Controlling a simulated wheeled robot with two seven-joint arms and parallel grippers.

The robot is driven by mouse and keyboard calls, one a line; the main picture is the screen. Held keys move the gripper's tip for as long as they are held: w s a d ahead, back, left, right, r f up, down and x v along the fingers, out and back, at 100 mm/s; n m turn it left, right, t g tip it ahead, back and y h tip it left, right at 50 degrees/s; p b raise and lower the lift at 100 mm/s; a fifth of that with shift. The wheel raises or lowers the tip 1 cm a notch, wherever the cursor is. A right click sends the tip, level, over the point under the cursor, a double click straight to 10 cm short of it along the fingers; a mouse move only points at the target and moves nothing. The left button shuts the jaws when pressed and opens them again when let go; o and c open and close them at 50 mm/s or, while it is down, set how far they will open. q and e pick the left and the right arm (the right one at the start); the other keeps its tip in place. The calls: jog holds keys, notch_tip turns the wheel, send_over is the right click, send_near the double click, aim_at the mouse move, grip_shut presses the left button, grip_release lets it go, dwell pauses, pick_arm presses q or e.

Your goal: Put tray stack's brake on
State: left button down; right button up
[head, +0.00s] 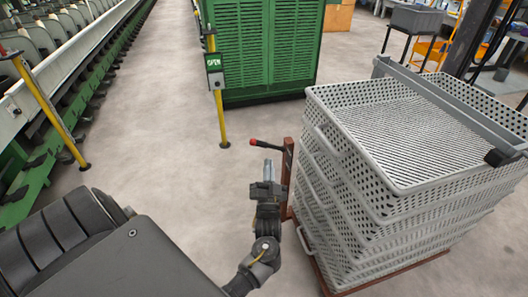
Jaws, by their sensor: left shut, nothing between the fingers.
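The tray stack (350,165) stands at the right: several light grey perforated trays piled on a red-brown base (395,277). A red-brown post (288,172) rises at its left side. A dark lever (270,145) with a red tip (254,142) sticks out to the left from the top of the post. My left gripper (268,166) is shut and empty, just left of the post and below the lever in the picture. Its fingers point away from me toward the lever, with a small gap showing. My right gripper is not in view.
A grey bar (440,107) lies across the top tray. A yellow post (220,115) with a green sign (214,62) stands ahead, before a green slatted cabinet (265,45). A long spinning machine (70,75) runs along the left. The floor between is clear.

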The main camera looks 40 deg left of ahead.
pick_arm(q)
jog(key=shift+w+r, duration=0.1)
notch_tip(320, 180, up, 5)
send_over(262, 146)
jog(key=d, duration=0.3)
jog(key=f, duration=0.1)
jog(key=a+f, duration=0.1)
jog(key=shift+s+f+b, duration=0.3)
jog(key=shift+s+f, duration=0.05)
jog(key=shift+s+a+f, duration=0.2)
jog(key=shift+a+f, duration=0.15)
jog(key=shift+f, duration=0.3)
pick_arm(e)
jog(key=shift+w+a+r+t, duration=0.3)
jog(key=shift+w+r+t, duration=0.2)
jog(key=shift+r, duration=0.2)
